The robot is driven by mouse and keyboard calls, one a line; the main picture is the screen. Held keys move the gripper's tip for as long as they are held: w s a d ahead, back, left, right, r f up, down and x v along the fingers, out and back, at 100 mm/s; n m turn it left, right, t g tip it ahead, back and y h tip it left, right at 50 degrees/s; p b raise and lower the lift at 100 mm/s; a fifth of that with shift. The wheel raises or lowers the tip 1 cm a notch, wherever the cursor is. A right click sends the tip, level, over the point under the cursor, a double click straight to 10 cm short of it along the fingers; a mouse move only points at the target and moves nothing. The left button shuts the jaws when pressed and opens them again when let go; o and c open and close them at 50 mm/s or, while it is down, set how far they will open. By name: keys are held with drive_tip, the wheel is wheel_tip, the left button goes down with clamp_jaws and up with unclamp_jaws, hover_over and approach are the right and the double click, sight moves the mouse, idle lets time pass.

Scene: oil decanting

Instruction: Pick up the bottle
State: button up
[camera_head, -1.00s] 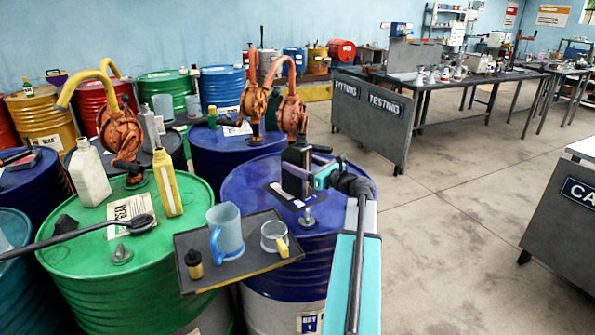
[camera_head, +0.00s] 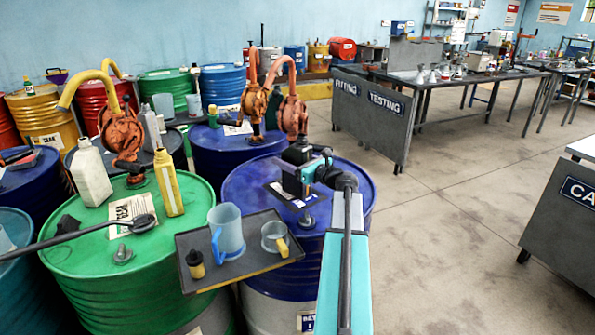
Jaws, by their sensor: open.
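A dark, nearly black bottle (camera_head: 290,182) stands upright on the blue drum (camera_head: 243,190) right of the green one. My gripper (camera_head: 301,168) is open at its upper part, with its fingers over or beside the body; whether they touch is too small to tell. The gripper hides part of the bottle's right side and top. A yellow bottle (camera_head: 168,184) and a cream jug (camera_head: 90,174) stand upright on the green drum (camera_head: 75,245).
A dark tray (camera_head: 205,281) holds a blue-handled jug (camera_head: 227,229), a clear cup (camera_head: 274,235) and a small black-and-yellow bottle (camera_head: 195,265). Orange pumps (camera_head: 121,135) stand behind. The floor on the right is clear.

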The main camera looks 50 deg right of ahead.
drive_tip(key=c, duration=1.6)
drive_tip(key=shift+r, duration=0.2)
drive_tip(key=shift+r+b, duration=0.3)
drive_tip(key=shift+r, duration=4.55)
